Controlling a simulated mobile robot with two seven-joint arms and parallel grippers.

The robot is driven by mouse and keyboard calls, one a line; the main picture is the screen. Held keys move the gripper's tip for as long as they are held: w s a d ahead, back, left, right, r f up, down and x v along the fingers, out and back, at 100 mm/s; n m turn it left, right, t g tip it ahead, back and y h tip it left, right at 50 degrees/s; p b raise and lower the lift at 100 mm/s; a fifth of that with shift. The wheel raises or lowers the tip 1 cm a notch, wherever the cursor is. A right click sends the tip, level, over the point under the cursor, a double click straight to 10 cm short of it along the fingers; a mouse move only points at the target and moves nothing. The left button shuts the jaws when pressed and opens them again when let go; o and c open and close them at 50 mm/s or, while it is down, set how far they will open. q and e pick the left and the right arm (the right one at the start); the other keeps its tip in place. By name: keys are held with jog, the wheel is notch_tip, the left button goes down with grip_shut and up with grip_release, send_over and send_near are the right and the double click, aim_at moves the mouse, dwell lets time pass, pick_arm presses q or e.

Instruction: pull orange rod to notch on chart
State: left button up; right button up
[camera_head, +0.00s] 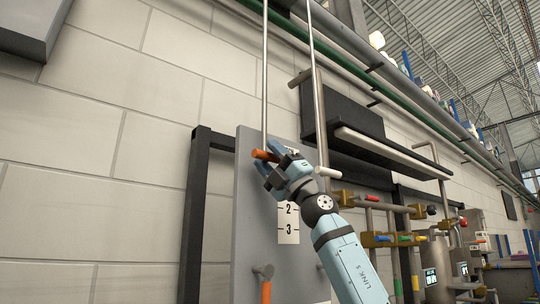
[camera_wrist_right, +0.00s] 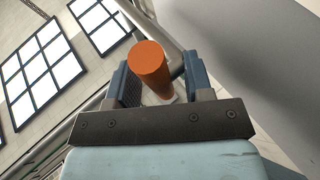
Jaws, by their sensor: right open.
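The orange rod (camera_head: 264,155) sticks out at the lower end of a thin vertical metal bar, in front of a grey panel. In the right wrist view the orange rod (camera_wrist_right: 151,64) shows end-on between the two fingers. My right gripper (camera_head: 271,170) is around the rod with its jaws open; a gap shows on the right side of the rod in the wrist view. The white chart (camera_head: 288,229) on the panel shows the numbers 2 and 3; its upper part is hidden behind my gripper. I cannot make out a notch. My left gripper is not in view.
A second orange handle (camera_head: 266,291) hangs lower on the grey panel (camera_head: 255,215). A white-tipped rod end (camera_head: 327,171) is just right of my gripper. Pipes and brass valves (camera_head: 378,239) stand to the right.

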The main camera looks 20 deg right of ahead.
jog(key=shift+c, duration=0.2)
grip_shut()
notch_tip(320, 180, down, 10)
jog(key=b, duration=0.4)
jog(key=shift+o, duration=0.2)
grip_release()
